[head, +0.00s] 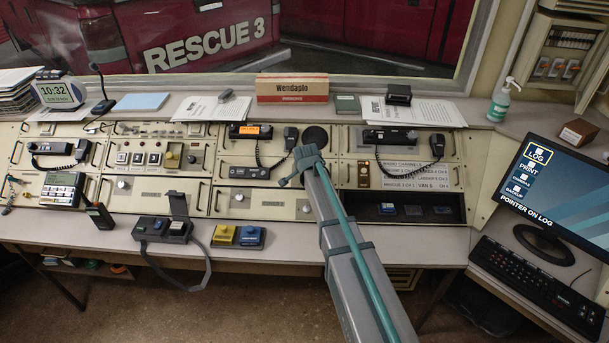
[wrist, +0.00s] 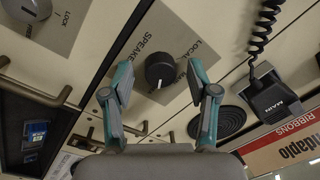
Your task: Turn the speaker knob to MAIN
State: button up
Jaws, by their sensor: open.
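The speaker knob (wrist: 160,70) is a dark round knob on a grey plate in the wrist view. A white pointer line on it points toward the bottom of the picture. The plate reads SPEAKER on the left and LOCAL on the upper right; other lettering is partly hidden by a finger. My gripper (wrist: 160,78) is open, with one teal and grey finger on each side of the knob and visible gaps. I cannot tell how far above the knob the fingertips are. In the head view my gripper (head: 306,165) is over the middle console panels and the knob is hidden.
A large LOCK knob (wrist: 27,8) and metal handles are nearby. A microphone marked MAIN (wrist: 277,97) with a coiled cord and a round speaker grille (wrist: 217,122) lie beyond the right finger. The Wendaplo box (head: 292,88) stands behind the console. A monitor (head: 556,180) is at right.

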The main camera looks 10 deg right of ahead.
grip_shut()
jog(key=shift+n, duration=0.3)
jog(key=n+b, duration=0.2)
jog(key=n, duration=0.2)
jog(key=shift+f+b, duration=0.1)
jog(key=shift+b, duration=0.3)
jog(key=n+b, duration=0.1)
jog(key=n, duration=0.6)
jog(key=shift+g+b, duration=0.4)
grip_release()
jog(key=shift+r, duration=0.25)
